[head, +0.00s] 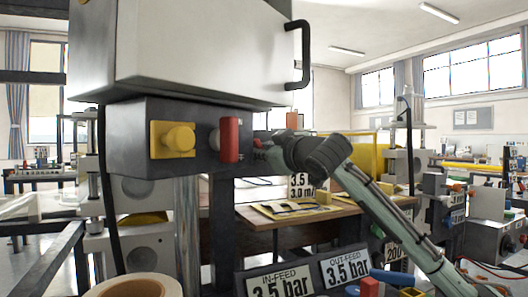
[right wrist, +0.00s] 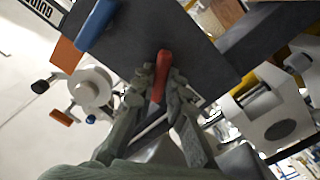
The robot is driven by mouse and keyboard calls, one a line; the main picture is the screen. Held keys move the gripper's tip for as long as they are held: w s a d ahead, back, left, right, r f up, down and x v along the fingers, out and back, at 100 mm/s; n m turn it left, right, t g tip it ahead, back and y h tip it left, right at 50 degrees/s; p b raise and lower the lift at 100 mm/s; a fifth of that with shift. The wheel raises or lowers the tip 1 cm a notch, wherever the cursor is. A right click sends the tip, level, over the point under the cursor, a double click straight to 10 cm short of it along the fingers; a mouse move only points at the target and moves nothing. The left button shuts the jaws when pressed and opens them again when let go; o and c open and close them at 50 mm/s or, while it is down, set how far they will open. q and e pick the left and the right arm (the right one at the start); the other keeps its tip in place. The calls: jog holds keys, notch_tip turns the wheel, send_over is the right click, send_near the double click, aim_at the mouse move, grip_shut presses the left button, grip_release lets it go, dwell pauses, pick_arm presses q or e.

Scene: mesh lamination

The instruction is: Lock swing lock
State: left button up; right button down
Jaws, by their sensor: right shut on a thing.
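My right gripper (head: 262,150) reaches in from the lower right to the right side of the dark box under the white cabinet. In the right wrist view my right gripper (right wrist: 160,85) is shut on a red handle (right wrist: 162,62) that stands against a dark panel (right wrist: 150,25). In the head view only a small red bit shows at the fingertips. A larger red lever (head: 229,140) sits on the front of the dark box (head: 125,125), left of the gripper. I cannot tell which part is the swing lock. My left gripper is not in view.
The white cabinet (head: 200,45) with a black handle (head: 303,55) overhangs the box. Pressure signs (head: 268,282) stand below. A tape roll (head: 135,287) lies at the bottom left. A wooden table (head: 260,217) stands behind.

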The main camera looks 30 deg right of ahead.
jog(key=shift+f+m, duration=0.1)
jog(key=shift+m, duration=2.9)
jog(key=c, duration=1.5)
grip_release()
jog(key=shift+c, duration=0.2)
jog(key=shift+s, duration=0.15)
jog(key=s, duration=1.1)
jog(key=shift+s+a, duration=0.35)
jog(key=shift+s, duration=0.05)
